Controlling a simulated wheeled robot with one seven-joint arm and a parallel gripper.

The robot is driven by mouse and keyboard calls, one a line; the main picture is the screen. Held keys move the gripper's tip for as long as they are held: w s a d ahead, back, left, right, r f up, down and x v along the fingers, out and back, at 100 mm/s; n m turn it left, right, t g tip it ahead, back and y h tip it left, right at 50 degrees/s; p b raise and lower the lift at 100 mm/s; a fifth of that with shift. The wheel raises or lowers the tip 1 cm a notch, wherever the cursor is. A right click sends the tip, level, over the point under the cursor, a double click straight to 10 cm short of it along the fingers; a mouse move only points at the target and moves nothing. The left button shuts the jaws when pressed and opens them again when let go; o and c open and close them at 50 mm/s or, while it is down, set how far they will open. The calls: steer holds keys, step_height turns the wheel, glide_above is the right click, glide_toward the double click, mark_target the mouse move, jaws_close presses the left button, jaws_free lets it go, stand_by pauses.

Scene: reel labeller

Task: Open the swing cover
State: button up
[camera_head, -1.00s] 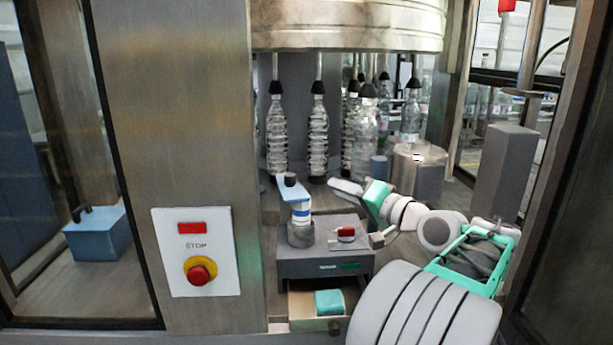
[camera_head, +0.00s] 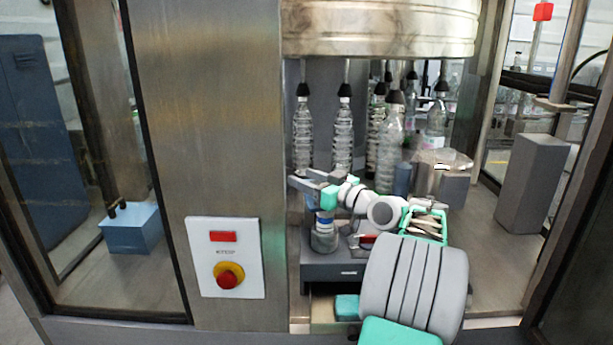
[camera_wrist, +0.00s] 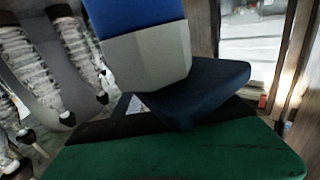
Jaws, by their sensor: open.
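The labeller (camera_head: 335,270) is a grey box with a cup holding a white and blue reel (camera_head: 324,222). The swing cover sits over the reel's top, mostly hidden by my gripper in the head view. The wrist view, seen upside down, shows the reel (camera_wrist: 145,50) and what looks like the shaded dark blue cover (camera_wrist: 205,90) against it. My gripper (camera_head: 303,181) is open, its grey fingers pointing left at cover height. A green and black part of it (camera_wrist: 180,150) fills the bottom of the wrist view. Contact with the cover cannot be told.
Several clear bottles (camera_head: 343,140) hang just behind the labeller. A red button on a white panel (camera_head: 226,258) is on the steel post at left. A grey block (camera_head: 530,183) stands at right. A partly open drawer with a teal item (camera_head: 347,307) is below.

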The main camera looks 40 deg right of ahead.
jaws_close()
stand_by(0.5)
stand_by(0.9)
